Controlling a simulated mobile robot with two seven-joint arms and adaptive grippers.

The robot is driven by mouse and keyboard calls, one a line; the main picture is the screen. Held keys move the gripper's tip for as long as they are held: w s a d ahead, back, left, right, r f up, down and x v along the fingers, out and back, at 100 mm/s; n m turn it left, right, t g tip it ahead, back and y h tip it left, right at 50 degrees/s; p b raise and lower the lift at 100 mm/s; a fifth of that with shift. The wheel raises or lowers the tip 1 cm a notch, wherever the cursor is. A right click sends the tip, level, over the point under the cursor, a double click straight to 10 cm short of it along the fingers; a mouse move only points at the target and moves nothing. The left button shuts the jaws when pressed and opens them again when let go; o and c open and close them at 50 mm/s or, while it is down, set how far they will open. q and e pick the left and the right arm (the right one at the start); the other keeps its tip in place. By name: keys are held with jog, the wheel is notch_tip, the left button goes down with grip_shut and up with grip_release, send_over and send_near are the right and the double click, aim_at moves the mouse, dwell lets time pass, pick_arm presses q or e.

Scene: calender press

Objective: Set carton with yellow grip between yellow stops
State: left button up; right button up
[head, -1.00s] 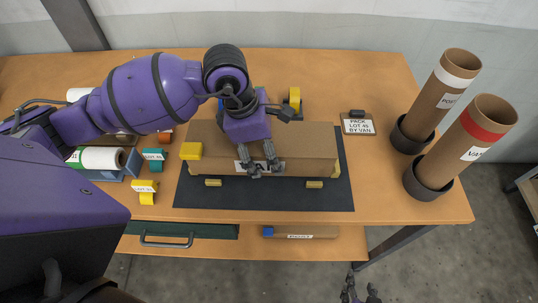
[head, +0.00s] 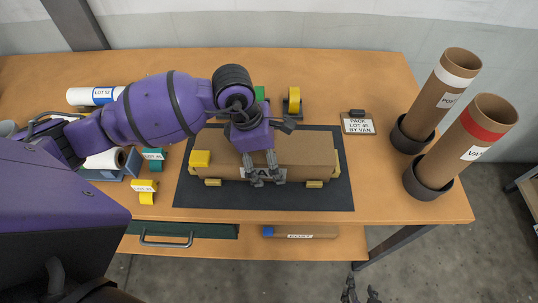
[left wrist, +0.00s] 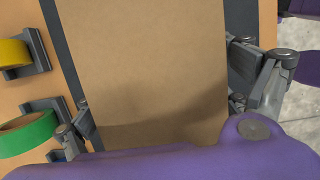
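The brown carton (head: 305,152) lies lengthwise over the dark mat (head: 300,200). Its yellow grip (head: 200,158) is at its left end. Yellow stops show at its front left (head: 213,182) and front right (head: 314,184), with yellow bits at its left (head: 193,170) and right ends (head: 337,162). I cannot tell whether its underside touches the mat. My left gripper (head: 264,177) straddles the carton from above; in the left wrist view the carton (left wrist: 150,70) fills the space between its fingers. My right gripper (head: 361,292) is below the table edge, fingers apart and empty.
A clipboard (head: 358,123) and two upright cardboard tubes (head: 432,95) (head: 465,145) stand at the right. Yellow tape (head: 294,100) is behind the carton. Rolls and tape lie at the left, including a white roll (head: 95,96). The mat's front strip is clear.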

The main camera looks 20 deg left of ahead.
pick_arm(q)
jog(key=v, duration=1.2)
jog(key=shift+r, duration=0.1)
dwell(0.5)
dwell(0.6)
